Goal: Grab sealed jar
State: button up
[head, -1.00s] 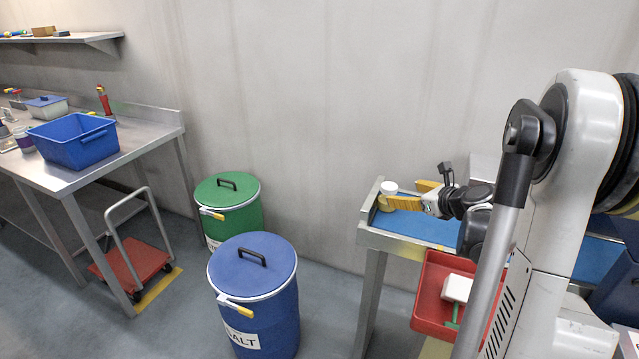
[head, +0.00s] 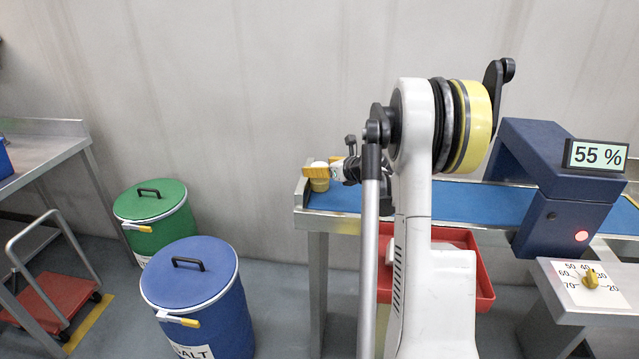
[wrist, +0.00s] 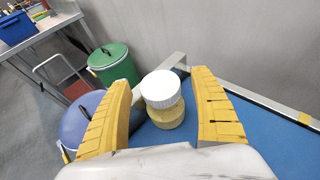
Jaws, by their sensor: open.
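A jar (wrist: 166,114) with a white ribbed lid (wrist: 161,88) and yellowish contents stands upright on the blue belt, at the belt's left end. My gripper (wrist: 160,95) is open, its yellow fingers on either side of the jar, with gaps visible on both sides in the wrist view. In the head view the jar (head: 319,184) is small and partly covered by the yellow fingers of my gripper. I cannot tell there whether a finger touches it.
The belt (head: 465,203) has a metal edge and runs right to a dark blue machine (head: 562,190) reading 55 %. A red tray (head: 482,285) hangs below. Blue (head: 187,275) and green (head: 152,203) lidded drums and a red cart (head: 52,298) stand left.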

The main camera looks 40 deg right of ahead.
jog(key=shift+w, duration=0.15)
jog(key=c, duration=1.5)
jog(key=shift+o, duration=0.2)
